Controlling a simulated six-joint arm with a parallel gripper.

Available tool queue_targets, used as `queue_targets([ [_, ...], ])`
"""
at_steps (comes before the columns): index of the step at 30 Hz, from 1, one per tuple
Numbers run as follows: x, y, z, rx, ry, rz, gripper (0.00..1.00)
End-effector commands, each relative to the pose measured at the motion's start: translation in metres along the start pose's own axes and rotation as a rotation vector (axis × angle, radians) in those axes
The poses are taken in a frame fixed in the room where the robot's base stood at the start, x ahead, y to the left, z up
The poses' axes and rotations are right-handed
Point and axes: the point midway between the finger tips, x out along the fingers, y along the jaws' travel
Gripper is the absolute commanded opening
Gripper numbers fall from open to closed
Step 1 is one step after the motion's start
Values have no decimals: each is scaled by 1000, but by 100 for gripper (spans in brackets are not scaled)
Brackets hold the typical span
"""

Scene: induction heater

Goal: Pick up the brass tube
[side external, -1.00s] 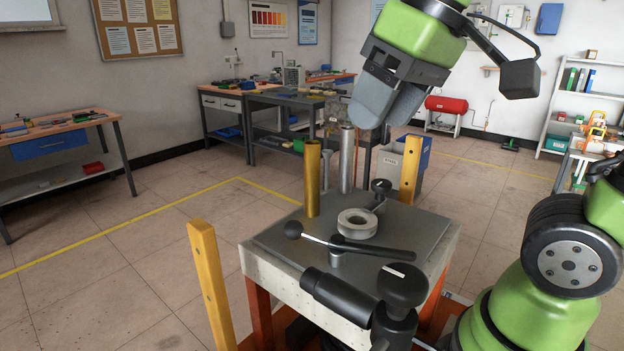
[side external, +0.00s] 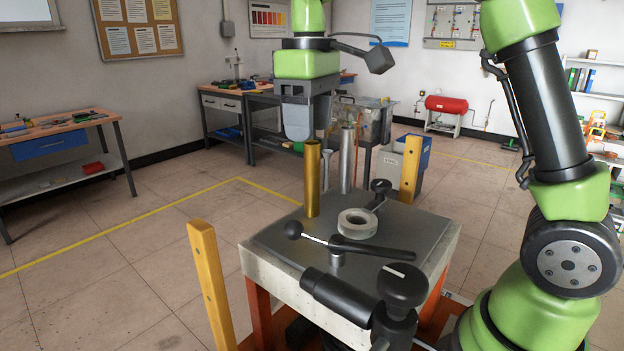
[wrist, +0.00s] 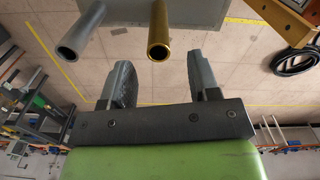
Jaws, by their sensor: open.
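The brass tube (side external: 312,180) stands upright on the grey plate at the back of the small worktable. A silver tube (side external: 347,160) stands upright just right of it. My gripper (side external: 299,132) points down, its fingertips near the height of the brass tube's top and slightly left of it in the side view. In the wrist view my gripper (wrist: 163,85) is open with nothing between its fingers. There the brass tube (wrist: 158,35) lies ahead of the gap between the fingers, and the silver tube (wrist: 82,35) is to the left. No contact with either tube is visible.
Yellow posts (side external: 411,168) rise at the table's corners. The air left of the brass tube is clear.

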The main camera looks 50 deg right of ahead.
Motion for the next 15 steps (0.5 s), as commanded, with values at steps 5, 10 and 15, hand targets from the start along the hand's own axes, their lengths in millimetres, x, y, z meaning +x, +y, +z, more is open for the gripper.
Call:
queue_targets([
  [5, 11, 0, 1, 1, 0, -1, 56],
  [10, 34, 1, 4, 0, -3, -2, 56],
  [15, 54, 1, 4, 1, -1, -1, 56],
])
